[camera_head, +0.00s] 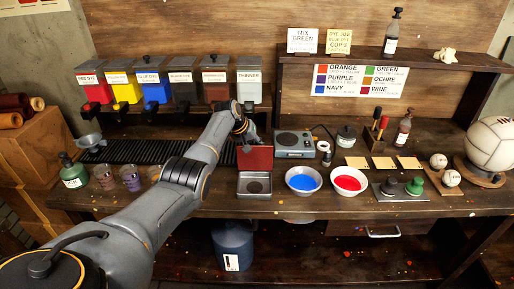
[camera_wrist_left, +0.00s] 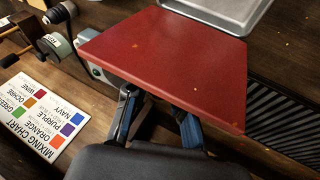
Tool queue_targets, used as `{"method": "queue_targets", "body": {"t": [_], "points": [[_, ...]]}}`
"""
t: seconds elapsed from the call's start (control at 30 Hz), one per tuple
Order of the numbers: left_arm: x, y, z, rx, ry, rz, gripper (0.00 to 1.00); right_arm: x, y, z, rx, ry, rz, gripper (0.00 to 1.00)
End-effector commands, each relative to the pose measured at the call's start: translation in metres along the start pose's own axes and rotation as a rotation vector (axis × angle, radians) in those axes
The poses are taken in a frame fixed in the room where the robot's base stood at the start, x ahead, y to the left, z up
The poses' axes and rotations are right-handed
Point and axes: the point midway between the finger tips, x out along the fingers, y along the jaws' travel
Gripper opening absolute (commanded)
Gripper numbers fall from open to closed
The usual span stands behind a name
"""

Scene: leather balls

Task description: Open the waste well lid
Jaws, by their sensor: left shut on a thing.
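The red waste well lid (camera_head: 255,159) stands upright behind the square metal waste well (camera_head: 246,193), whose basin is open to view with a dark round opening in it. My left gripper (camera_head: 250,137) is at the top of the lid, behind it. In the left wrist view the lid (camera_wrist_left: 175,60) is a large red plate across the middle. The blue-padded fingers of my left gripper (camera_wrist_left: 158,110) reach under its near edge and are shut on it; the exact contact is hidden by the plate. My right gripper is not in view.
Bowls of blue dye (camera_head: 303,180) and red dye (camera_head: 348,180) stand right of the well. A hot plate (camera_head: 294,143) is close to the lid's right. A black slatted rack (camera_head: 130,151) and cups lie left. Dye dispensers (camera_head: 153,85) hang above.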

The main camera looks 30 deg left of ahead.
Motion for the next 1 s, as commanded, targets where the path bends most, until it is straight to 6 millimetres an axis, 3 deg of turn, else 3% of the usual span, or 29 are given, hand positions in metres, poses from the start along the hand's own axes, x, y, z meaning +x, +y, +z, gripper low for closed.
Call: {"method": "queue_targets", "body": {"t": [0.03,0.43,0.47,0.6,1.0], "points": [[-0.0088,-0.0013,-0.0117,0.001,0.030,-0.002,0.00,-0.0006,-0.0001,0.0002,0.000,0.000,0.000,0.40],[-0.0088,-0.0014,-0.0117,0.001,0.031,-0.002,0.00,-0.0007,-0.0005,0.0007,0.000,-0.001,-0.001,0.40],[-0.0088,-0.0014,-0.0117,0.001,0.031,-0.002,0.21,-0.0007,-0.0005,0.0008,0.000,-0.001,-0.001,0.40],[-0.0072,-0.0012,-0.0097,0.001,0.025,-0.002,0.46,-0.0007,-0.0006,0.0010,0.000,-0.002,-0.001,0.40],[-0.0066,-0.0007,-0.0052,0.001,0.014,0.000,0.46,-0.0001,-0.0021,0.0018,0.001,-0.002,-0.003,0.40]]}}
